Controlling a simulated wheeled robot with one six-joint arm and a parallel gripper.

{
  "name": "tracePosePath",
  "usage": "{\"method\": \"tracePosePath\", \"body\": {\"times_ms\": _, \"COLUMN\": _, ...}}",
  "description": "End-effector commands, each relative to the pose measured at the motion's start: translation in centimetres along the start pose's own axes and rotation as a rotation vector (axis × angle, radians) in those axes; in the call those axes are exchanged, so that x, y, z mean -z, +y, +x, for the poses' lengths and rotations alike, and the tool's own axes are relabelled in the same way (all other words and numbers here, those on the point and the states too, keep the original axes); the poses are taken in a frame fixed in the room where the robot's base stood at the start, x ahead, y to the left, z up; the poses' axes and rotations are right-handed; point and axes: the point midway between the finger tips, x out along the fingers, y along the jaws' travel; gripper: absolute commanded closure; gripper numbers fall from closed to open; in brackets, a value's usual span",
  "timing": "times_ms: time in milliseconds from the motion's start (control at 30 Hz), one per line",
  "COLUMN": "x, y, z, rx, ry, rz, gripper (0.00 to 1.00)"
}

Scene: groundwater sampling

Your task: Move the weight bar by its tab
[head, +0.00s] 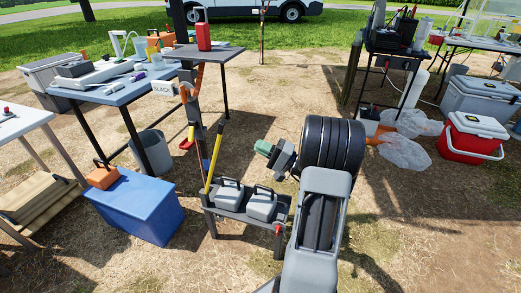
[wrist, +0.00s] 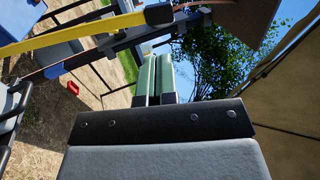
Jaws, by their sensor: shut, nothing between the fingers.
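My gripper (head: 263,147) has green fingers. It is shut and empty, in the air to the right of the grey post (head: 198,130). In the wrist view the two fingers (wrist: 155,75) stand side by side with nothing between them. A long yellow bar (head: 214,158) with a black end leans by the post, left of my gripper; it also crosses the wrist view's upper left (wrist: 80,37). A small red and yellow piece (head: 188,138) hangs at the post. I cannot tell for sure which piece is the weight bar or its tab.
Two grey blocks with handles (head: 244,200) sit on a low dark shelf below my gripper. A SLACK sign (head: 163,88) is on the post. A blue table (head: 125,88), blue box (head: 140,207) and grey bucket (head: 151,153) stand left. A red cooler (head: 472,140) stands right.

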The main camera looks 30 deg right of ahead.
Motion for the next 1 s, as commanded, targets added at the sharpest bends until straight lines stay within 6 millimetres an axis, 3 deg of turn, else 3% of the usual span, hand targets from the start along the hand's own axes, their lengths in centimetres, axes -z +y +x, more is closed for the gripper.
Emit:
{"method": "tracePosePath", "body": {"times_ms": 300, "x": -0.1, "y": 0.2, "z": 6.1, "rx": -0.002, "ry": -0.005, "rz": 0.000, "gripper": 1.00}}
{"method": "tracePosePath", "body": {"times_ms": 500, "x": -0.1, "y": 0.2, "z": 8.9, "rx": -0.001, "ry": -0.003, "rz": 0.002, "gripper": 1.00}}
{"method": "tracePosePath", "body": {"times_ms": 700, "x": -0.1, "y": 0.1, "z": 10.5, "rx": -0.002, "ry": -0.001, "rz": 0.003, "gripper": 1.00}}
{"method": "tracePosePath", "body": {"times_ms": 1000, "x": 0.0, "y": 0.0, "z": 10.9, "rx": -0.002, "ry": 0.000, "rz": 0.003, "gripper": 1.00}}
